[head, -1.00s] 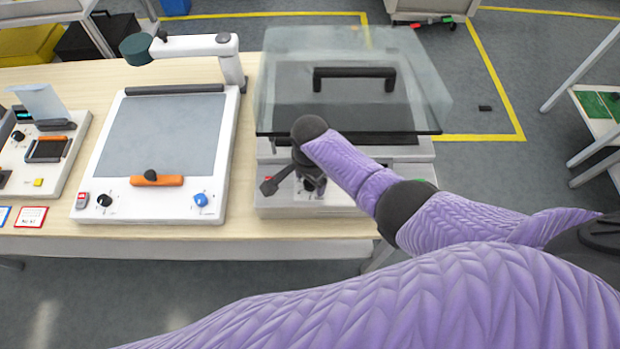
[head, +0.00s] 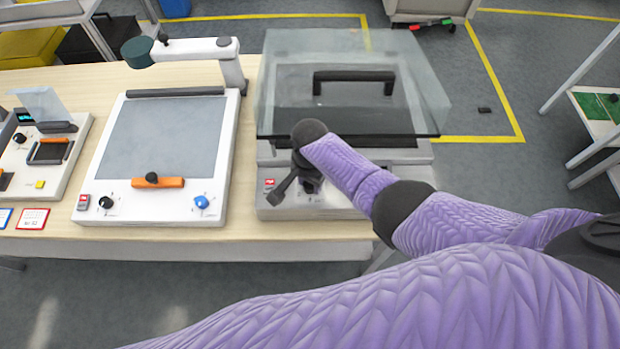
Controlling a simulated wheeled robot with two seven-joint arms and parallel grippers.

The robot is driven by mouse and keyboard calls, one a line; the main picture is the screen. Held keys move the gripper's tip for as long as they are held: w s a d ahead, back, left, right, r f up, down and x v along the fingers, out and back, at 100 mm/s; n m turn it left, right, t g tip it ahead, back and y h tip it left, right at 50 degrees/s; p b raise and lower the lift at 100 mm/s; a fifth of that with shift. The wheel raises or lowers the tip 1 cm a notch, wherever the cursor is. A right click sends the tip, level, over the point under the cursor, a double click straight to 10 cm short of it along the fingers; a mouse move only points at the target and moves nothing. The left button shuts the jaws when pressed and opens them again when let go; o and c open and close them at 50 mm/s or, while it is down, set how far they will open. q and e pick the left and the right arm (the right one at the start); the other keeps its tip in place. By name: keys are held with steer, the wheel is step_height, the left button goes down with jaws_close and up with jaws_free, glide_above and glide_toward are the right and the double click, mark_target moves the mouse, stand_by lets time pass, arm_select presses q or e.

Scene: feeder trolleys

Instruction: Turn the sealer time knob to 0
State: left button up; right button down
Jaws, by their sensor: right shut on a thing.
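The sealer (head: 270,209) is the white machine with a raised clear lid (head: 345,80) and black handle, right of centre on the table. My right gripper (head: 308,186) is at its front panel, pointing down, and is shut on a small dark knob. The gripper and wrist cover most of the knob, so its pointer and scale cannot be read. A red switch (head: 269,184) shows on the panel left of the gripper. My left gripper is not in view.
Left of the sealer stands a white flat-plate machine (head: 228,150) with a black knob (head: 106,202) and a blue knob (head: 201,202). A smaller device (head: 60,178) is at the far left. The clear lid stands close behind my right wrist.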

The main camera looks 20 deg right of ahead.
steer(key=shift+r+n, duration=0.1)
steer(key=shift+n, duration=0.8)
steer(key=shift+n+p, duration=0.4)
steer(key=shift+n, duration=0.5)
steer(key=n, duration=0.4)
steer(key=shift+n, duration=0.3)
steer(key=n, duration=0.3)
steer(key=shift+n+p, duration=0.3)
steer(key=shift+p, duration=0.1)
steer(key=n, duration=0.4)
steer(key=shift+n, duration=0.3)
steer(key=n, duration=0.2)
steer(key=shift+n, duration=0.4)
steer(key=n, duration=1.1)
steer(key=shift+n, duration=0.9)
